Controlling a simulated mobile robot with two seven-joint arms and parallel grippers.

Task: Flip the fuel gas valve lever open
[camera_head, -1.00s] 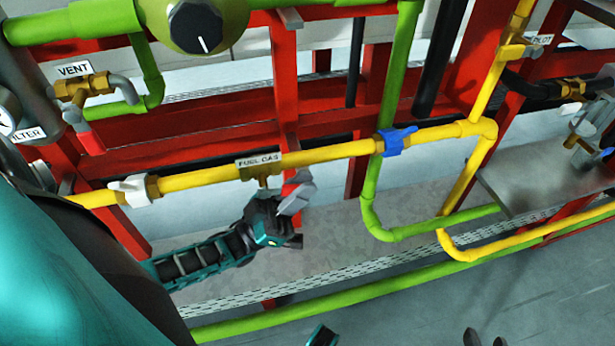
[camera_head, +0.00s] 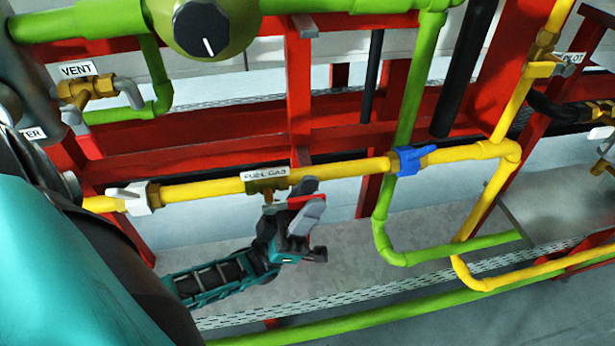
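The brass fuel gas valve (camera_head: 264,188) sits in the yellow pipe under the FUEL GAS label (camera_head: 265,173). Its red lever (camera_head: 303,201) shows just right of the valve, between the two grey fingers of my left gripper (camera_head: 305,200). The fingers are apart, one above and one below the red lever. I cannot tell whether they press on it. The gripper body hides part of the lever and valve. My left arm reaches in from the lower left. My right gripper is not in view.
The yellow pipe (camera_head: 345,169) carries a white-handled valve (camera_head: 136,198) at left and a blue-handled valve (camera_head: 410,159) at right. A green pipe (camera_head: 400,140) drops beside the blue handle. Red frame beams stand behind. A vent valve (camera_head: 85,88) is at upper left.

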